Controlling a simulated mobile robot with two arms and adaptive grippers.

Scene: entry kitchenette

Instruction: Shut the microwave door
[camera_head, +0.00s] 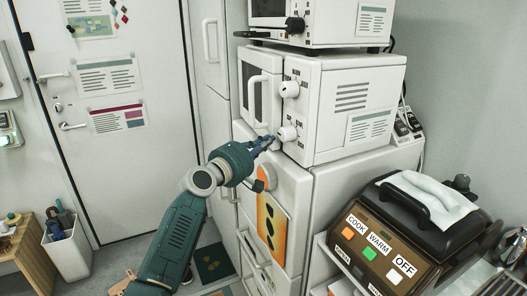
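The white microwave (350,105) stands on a white cabinet, with two round knobs at the right of its front. Its door (247,85) has a dark window and a white bar handle (262,98). The door looks shut or almost shut; I cannot tell if a small gap is left. My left gripper (266,143) is at the lower front of the microwave, below the handle and near the lower knob. Its fingers are small and seen from behind, so I cannot tell their opening or whether they touch the door. My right gripper is not in view.
A second white appliance (345,20) sits on top of the microwave. A brown grill (400,235) with COOK, WARM and OFF labels stands at the lower right. A white bin (68,255) stands at the left, near the white room door (100,160). Some floor shows between.

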